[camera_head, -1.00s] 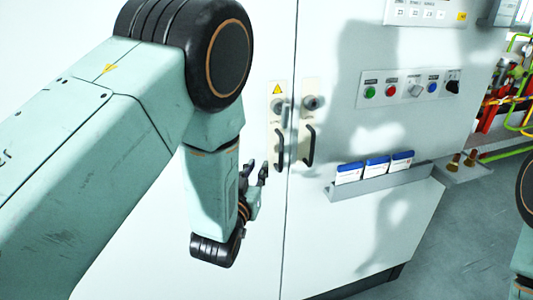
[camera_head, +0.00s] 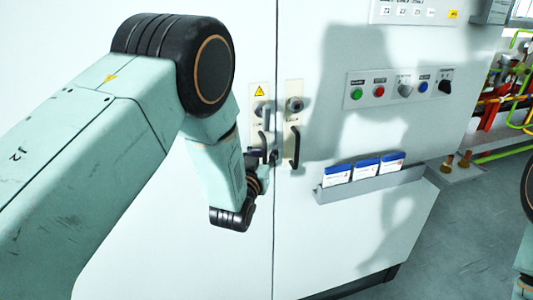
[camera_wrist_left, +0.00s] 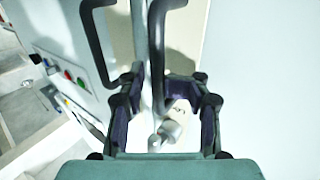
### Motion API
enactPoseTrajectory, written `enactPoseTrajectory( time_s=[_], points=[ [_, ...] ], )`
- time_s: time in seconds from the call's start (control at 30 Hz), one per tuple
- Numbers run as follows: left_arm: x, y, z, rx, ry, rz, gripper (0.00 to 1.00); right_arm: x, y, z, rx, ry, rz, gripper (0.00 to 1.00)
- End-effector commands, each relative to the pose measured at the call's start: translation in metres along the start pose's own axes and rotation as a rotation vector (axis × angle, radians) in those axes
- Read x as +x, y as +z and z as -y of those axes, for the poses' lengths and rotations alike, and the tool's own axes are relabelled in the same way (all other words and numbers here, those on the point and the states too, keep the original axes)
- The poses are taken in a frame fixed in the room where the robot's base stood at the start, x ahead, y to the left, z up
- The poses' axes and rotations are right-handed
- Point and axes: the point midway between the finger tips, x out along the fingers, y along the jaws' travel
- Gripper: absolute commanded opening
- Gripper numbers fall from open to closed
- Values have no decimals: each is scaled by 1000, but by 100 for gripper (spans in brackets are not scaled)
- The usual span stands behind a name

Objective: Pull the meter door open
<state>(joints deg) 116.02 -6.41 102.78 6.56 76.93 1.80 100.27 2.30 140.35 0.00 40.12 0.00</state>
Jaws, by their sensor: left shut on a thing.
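The white cabinet has two door panels, left (camera_head: 235,268) and right (camera_head: 320,250), meeting at a vertical seam with no visible gap. The left door's dark bar handle (camera_head: 264,138) is partly covered by my left gripper (camera_head: 266,157). In the left wrist view that handle (camera_wrist_left: 157,45) passes between the fingers of my left gripper (camera_wrist_left: 166,105), which is shut on it. The right door's handle (camera_head: 295,148) stands free beside it and also shows in the wrist view (camera_wrist_left: 93,45). My right gripper is out of sight.
The right panel carries a button strip (camera_head: 400,88) and a grey shelf (camera_head: 370,184) with blue-and-white boxes (camera_head: 365,168). Round locks (camera_head: 295,104) sit above the handles. Pipes (camera_head: 505,95) stand at the far right. Grey floor (camera_head: 465,235) is clear at lower right.

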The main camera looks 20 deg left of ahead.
Motion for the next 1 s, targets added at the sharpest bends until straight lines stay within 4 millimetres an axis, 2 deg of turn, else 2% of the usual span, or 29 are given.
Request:
enactPoseTrajectory(
  time_s=[0.1, 0.13, 0.47, 1.0],
  points=[
    [0, 1, -5, 4, 13, 2, 20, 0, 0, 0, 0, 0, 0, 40],
    [0, 1, -5, 3, 13, 2, 26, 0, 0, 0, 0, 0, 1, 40],
    [2, 1, -8, 4, 14, 1, 0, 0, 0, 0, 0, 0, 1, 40],
    [1, 1, -8, 3, 16, 2, 0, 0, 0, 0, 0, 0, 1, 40]
  ],
)
